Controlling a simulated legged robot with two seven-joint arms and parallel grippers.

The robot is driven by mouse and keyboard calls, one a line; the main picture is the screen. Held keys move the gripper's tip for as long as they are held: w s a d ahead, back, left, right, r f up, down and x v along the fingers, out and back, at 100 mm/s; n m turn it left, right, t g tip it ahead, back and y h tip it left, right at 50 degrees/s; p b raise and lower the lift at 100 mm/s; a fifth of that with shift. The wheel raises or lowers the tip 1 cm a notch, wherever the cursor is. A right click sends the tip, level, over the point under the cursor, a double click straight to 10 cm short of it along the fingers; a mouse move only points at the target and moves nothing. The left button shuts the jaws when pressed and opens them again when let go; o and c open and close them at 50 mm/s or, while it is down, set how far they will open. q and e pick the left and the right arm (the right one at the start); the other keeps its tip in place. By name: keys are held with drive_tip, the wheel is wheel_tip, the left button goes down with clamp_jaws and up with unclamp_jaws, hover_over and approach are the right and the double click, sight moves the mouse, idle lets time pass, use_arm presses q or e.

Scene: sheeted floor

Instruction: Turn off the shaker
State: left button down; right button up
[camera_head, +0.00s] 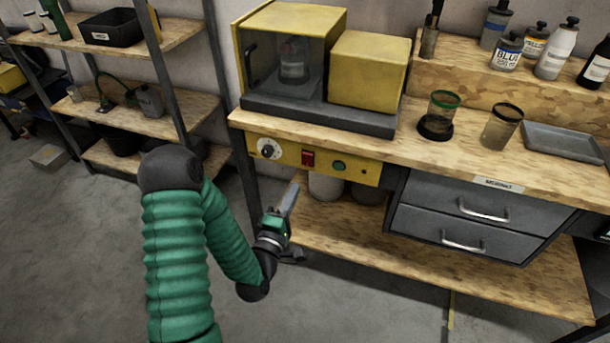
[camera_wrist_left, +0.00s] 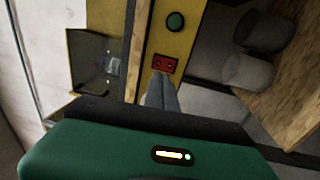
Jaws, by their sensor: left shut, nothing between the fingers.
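The shaker (camera_head: 380,70) is a yellow box with a clear-fronted chamber, standing on a dark base on the wooden bench. A container sits inside the chamber. Its yellow control panel (camera_head: 350,168) on the bench front carries a dial (camera_head: 268,149), a red switch (camera_head: 308,158) and a green button (camera_head: 339,166). My left gripper (camera_head: 292,190) is shut and empty, just below and left of the red switch in the head view. In the left wrist view its fingertips (camera_wrist_left: 160,80) are close under the red switch (camera_wrist_left: 164,63); I cannot tell whether they touch. The green button (camera_wrist_left: 175,21) is farther up. My right gripper is out of view.
Two cups (camera_head: 502,127) and a grey tray (camera_head: 562,141) stand on the bench right of the shaker. Grey drawers (camera_head: 470,220) hang below. White containers (camera_head: 326,186) stand on the lower shelf behind my gripper.

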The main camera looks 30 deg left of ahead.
sight(309, 156)
use_arm(q)
drive_tip(key=b+x, duration=0.6)
drive_tip(key=x, duration=0.3)
drive_tip(key=shift+w+a, duration=0.1)
drive_tip(key=shift+w, duration=0.1)
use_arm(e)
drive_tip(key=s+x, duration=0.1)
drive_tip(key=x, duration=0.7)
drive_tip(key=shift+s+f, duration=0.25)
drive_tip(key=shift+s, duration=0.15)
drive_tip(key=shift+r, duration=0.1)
use_arm(q)
drive_tip(key=r+p, duration=0.1)
drive_tip(key=p, duration=0.1)
drive_tip(key=r+g+p, duration=0.1)
drive_tip(key=p, duration=0.1)
drive_tip(key=shift+w+p, duration=0.25)
drive_tip(key=shift+p, duration=0.05)
drive_tip(key=shift+f+b, duration=0.35)
drive_tip(key=shift+b, duration=0.15)
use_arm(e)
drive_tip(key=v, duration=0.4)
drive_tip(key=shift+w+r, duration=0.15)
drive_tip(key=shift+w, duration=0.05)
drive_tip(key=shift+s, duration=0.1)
